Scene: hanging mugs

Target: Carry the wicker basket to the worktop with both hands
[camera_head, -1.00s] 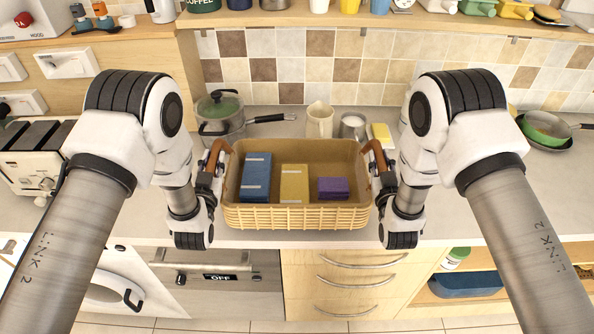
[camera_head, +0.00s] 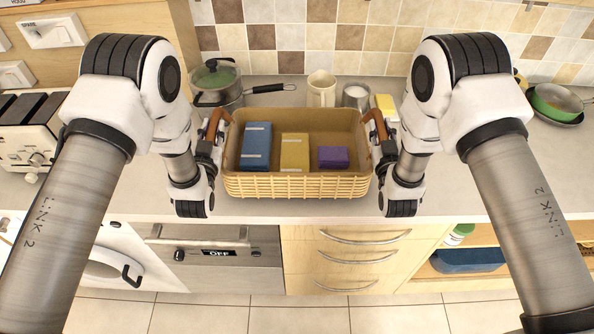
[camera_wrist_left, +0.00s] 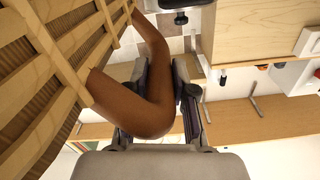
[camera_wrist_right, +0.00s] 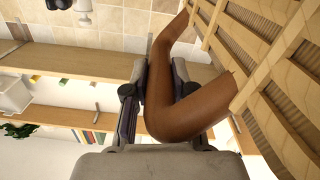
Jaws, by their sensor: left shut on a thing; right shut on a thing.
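The wicker basket (camera_head: 297,186) is level between my two arms, over the front part of the grey worktop (camera_head: 455,195). It holds a blue packet (camera_head: 256,147), a yellow packet (camera_head: 294,152) and a purple packet (camera_head: 333,157). My left gripper (camera_head: 212,150) is shut on the brown left handle, which also shows in the left wrist view (camera_wrist_left: 150,108). My right gripper (camera_head: 381,150) is shut on the brown right handle, which also shows in the right wrist view (camera_wrist_right: 175,112). Whether the basket's underside touches the worktop cannot be told.
A toaster (camera_head: 30,130) is at the left, and pans (camera_head: 557,102) are at the right.

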